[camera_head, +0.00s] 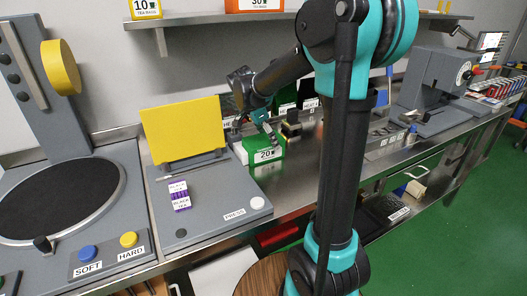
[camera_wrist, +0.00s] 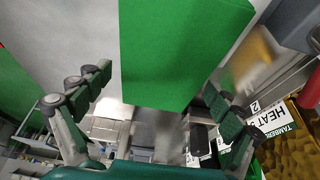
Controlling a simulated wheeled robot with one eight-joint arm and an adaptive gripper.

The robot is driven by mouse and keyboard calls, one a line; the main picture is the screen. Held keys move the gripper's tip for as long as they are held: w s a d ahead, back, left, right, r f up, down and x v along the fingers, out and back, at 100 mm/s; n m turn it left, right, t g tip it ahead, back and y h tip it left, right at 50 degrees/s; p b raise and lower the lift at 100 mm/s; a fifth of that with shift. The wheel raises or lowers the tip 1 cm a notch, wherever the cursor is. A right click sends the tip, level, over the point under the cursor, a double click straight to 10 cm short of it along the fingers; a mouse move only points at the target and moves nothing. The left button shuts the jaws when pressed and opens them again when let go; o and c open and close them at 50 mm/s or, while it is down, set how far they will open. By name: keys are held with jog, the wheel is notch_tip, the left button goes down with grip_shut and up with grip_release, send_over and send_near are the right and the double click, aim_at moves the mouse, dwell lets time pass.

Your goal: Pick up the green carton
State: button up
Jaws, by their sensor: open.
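A green carton (camera_head: 276,145) with a white label reading 20 stands on the steel counter, just right of the grey press with the yellow plate. My gripper (camera_head: 265,128) is at its top, partly in front of it. In the wrist view a large plain green face, apparently this carton (camera_wrist: 180,50), fills the upper middle. My gripper's green-padded fingers (camera_wrist: 158,85) are spread wide, one on each side of it. I see no clear contact between the pads and the carton.
More green cartons (camera_head: 285,108) stand behind on the counter. The press (camera_head: 220,210) holds a purple black-tea box (camera_head: 179,196). A shelf (camera_head: 200,20) with labelled cartons runs above. A grey machine (camera_head: 432,80) stands at the right.

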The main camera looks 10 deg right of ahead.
jog(key=shift+f, duration=0.2)
jog(key=shift+c, duration=0.6)
jog(key=c, duration=1.1)
